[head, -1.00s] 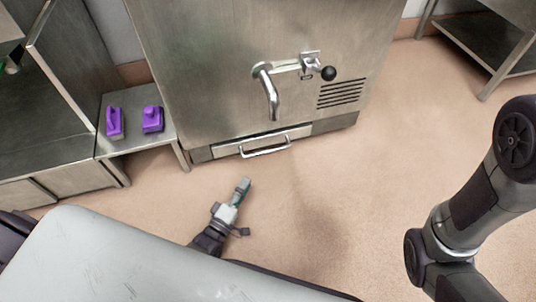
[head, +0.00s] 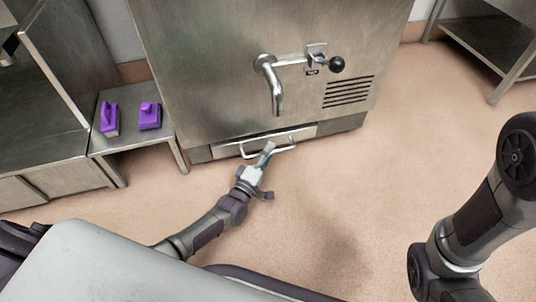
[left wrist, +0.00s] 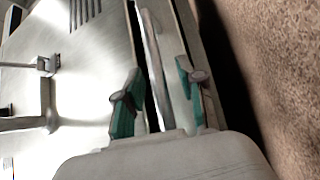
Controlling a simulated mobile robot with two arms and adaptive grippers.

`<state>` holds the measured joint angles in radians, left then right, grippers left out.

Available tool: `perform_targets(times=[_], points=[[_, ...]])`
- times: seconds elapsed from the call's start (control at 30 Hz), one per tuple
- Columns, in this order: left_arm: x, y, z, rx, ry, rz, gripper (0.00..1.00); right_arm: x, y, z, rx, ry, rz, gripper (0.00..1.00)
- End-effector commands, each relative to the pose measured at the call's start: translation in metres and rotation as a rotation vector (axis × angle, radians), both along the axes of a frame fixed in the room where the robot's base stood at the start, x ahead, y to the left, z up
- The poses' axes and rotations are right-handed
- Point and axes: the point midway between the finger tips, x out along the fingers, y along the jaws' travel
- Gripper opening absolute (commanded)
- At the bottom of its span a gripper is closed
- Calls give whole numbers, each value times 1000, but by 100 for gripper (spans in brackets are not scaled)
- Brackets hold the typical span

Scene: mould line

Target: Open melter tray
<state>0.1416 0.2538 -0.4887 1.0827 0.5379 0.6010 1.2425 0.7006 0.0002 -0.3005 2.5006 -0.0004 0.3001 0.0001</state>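The melter (head: 230,70) is a steel cabinet with a low tray (head: 304,133) at its base, carrying a silver bar handle (head: 287,149). The tray looks shut or nearly so. My left gripper (head: 267,151) is at the handle. In the left wrist view, the handle (left wrist: 152,50) runs between the two green-padded fingers of my left gripper (left wrist: 156,88). The fingers are apart, with gaps beside the bar, so the gripper is open around it. My right gripper is out of view; only part of my right arm shows at the right.
A spout and a black-knobbed lever (head: 336,64) stick out from the melter front above the tray. A low steel table (head: 130,138) with two purple objects (head: 150,116) stands left of the melter. The floor (head: 330,210) before the tray is clear.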

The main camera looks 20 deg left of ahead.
Motion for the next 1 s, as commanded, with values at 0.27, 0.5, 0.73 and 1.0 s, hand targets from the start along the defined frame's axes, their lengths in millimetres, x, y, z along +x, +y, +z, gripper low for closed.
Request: perform_targets(times=[0.27,0.5,0.73,1.0], points=[[0,0,0,0,0,1,24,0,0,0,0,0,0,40],[0,0,0,0,0,0,0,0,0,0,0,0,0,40],[0,0,0,0,0,0,0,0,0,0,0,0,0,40],[-15,5,1,-1,2,0,0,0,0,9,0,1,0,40]])
